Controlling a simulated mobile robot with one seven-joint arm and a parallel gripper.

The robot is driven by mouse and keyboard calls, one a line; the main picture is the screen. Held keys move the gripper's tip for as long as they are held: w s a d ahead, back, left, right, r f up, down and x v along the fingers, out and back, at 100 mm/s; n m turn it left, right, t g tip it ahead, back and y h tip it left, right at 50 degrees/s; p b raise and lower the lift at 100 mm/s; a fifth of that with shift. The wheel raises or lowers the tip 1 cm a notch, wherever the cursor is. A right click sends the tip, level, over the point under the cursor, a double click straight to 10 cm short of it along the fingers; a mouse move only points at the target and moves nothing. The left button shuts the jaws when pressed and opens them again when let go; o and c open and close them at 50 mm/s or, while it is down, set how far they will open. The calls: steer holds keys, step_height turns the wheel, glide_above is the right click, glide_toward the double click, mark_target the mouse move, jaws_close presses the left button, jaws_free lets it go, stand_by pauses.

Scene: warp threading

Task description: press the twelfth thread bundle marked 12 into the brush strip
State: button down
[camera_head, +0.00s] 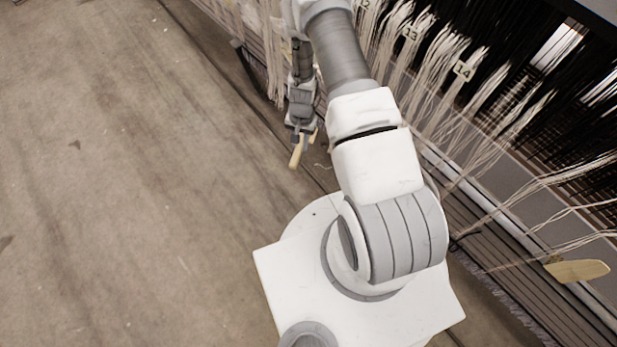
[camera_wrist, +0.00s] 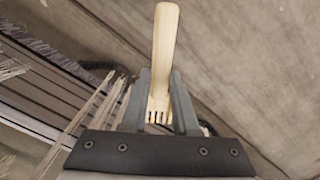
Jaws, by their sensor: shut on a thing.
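The label 12 (camera_head: 364,4) is cut by the top edge of the head view, beside my arm. The threads below it are partly hidden by my arm. My gripper (camera_head: 301,132) is at the top middle, left of my arm. It is shut on a pale wooden tool (camera_head: 296,156), whose handle sticks out past the fingers. In the wrist view the tool (camera_wrist: 165,50) stands between the two grey fingers of my gripper (camera_wrist: 160,95), with a slotted end near them. Pale threads (camera_wrist: 95,105) show left of the fingers. I cannot clearly make out the brush strip.
Bundles marked 13 (camera_head: 411,34) and 14 (camera_head: 463,70) hang to the right of my arm. Loose threads cross the rails at right, near another pale wooden piece (camera_head: 578,271). The floor (camera_head: 130,180) at left is clear.

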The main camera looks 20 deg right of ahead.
step_height(320, 180, down, 20)
steer(key=s+d+m+b, duration=0.2)
steer(key=m+b, duration=0.4)
steer(key=b, duration=0.1)
steer(key=w+d+b, duration=0.1)
steer(key=w+d, duration=0.2)
steer(key=d, duration=0.4)
steer(key=shift+d+m+y, duration=0.25)
steer(key=shift+m+y, duration=0.05)
steer(key=shift+y, duration=0.1)
steer(key=shift+w+d, duration=0.1)
steer(key=shift+d, duration=0.05)
